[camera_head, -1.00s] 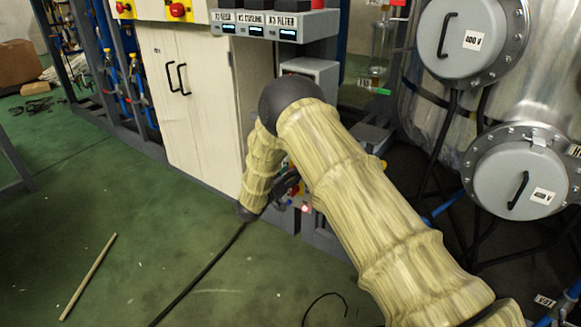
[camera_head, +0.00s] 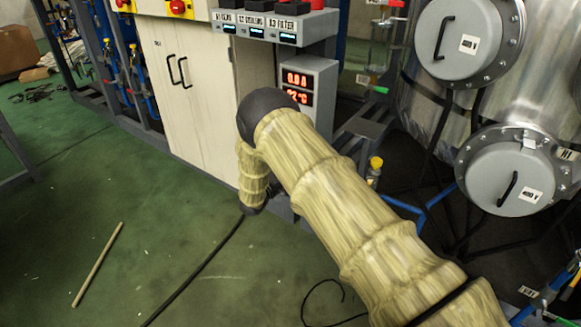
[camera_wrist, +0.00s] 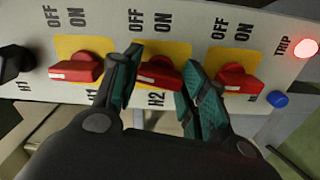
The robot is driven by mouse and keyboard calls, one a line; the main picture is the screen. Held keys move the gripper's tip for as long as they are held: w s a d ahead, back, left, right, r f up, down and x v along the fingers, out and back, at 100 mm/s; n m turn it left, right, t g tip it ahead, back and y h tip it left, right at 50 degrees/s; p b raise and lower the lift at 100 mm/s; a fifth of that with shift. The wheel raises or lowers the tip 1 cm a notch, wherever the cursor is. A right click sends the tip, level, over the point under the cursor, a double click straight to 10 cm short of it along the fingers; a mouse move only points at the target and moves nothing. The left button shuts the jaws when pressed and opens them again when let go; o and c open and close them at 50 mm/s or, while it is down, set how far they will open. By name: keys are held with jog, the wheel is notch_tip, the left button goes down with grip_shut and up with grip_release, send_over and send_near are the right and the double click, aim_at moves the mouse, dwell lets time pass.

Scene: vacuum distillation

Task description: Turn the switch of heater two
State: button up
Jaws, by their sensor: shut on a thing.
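In the wrist view, the red switch of heater two (camera_wrist: 160,73) sits on a yellow plate marked OFF and ON, with the label H2 below it. It is the middle of three similar red switches. The white mark on its handle lies toward the left, as on the switch to its left (camera_wrist: 75,70). My gripper (camera_wrist: 162,60) has a finger on each side of the H2 switch and is shut on it. The fingers partly cover the switch.
A third red switch (camera_wrist: 237,78), a blue button (camera_wrist: 276,100) and a lit red TRIP lamp (camera_wrist: 306,48) are to the right. A black knob (camera_wrist: 14,62) is at the left. In the head view, a grey display box (camera_head: 310,80) shows red digits.

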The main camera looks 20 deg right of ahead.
jog(key=shift+n, duration=1.1)
jog(key=shift+p, duration=0.3)
jog(key=o, duration=1)
jog(key=v, duration=1.2)
jog(key=shift+s+f, duration=0.1)
